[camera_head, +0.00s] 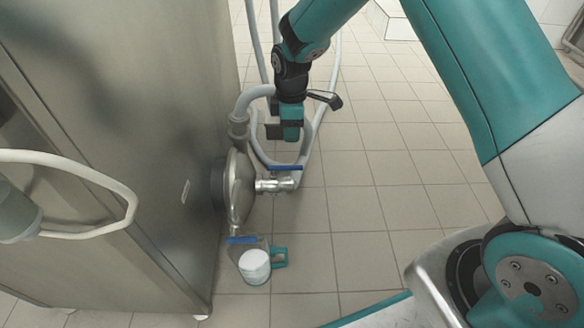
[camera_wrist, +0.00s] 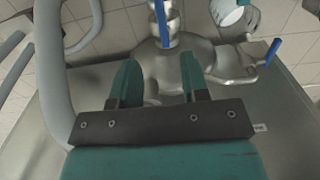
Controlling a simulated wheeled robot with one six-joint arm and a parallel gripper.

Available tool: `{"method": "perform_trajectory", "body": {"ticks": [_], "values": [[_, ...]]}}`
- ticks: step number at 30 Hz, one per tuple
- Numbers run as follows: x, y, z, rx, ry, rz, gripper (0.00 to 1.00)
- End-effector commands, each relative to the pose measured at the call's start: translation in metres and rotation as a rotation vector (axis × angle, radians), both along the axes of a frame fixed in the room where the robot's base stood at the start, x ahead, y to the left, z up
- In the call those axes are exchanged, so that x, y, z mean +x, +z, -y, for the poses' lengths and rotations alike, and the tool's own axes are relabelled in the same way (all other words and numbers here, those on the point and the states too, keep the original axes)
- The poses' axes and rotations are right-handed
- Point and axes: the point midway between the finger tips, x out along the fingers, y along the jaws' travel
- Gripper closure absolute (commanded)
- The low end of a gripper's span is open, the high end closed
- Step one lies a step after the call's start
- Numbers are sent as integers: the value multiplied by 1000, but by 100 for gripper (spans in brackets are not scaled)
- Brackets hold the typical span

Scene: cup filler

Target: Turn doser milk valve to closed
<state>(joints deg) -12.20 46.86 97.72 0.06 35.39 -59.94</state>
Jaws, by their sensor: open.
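The doser (camera_head: 238,190) is a round steel body on the side of a steel cabinet; it also shows in the wrist view (camera_wrist: 165,72). A valve with a blue lever handle (camera_head: 285,167) sits on its short side pipe; this handle is upright at the top of the wrist view (camera_wrist: 160,22). A second blue handle (camera_head: 242,240) is lower, by the cup, and at right in the wrist view (camera_wrist: 272,50). No label shows which is the milk valve. My gripper (camera_head: 290,138) is above the side-pipe handle, apart from it. Its teal fingers (camera_wrist: 160,82) are open and empty.
A white-filled cup with a teal handle (camera_head: 255,265) is below the doser. A grey hose (camera_head: 255,93) loops close beside my gripper. The steel cabinet (camera_head: 110,130) fills the left. The tiled floor (camera_head: 380,200) to the right is clear.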

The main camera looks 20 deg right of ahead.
Motion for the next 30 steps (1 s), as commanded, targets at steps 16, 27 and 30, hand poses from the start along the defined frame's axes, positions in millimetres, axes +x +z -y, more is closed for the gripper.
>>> {"method": "perform_trajectory", "body": {"ticks": [16, 27, 30], "values": [[0, -116, 0, 0, -2, -1, 58], [0, -126, 0, 1, -2, -1, 58], [0, -126, 0, 0, -1, -1, 58]]}}
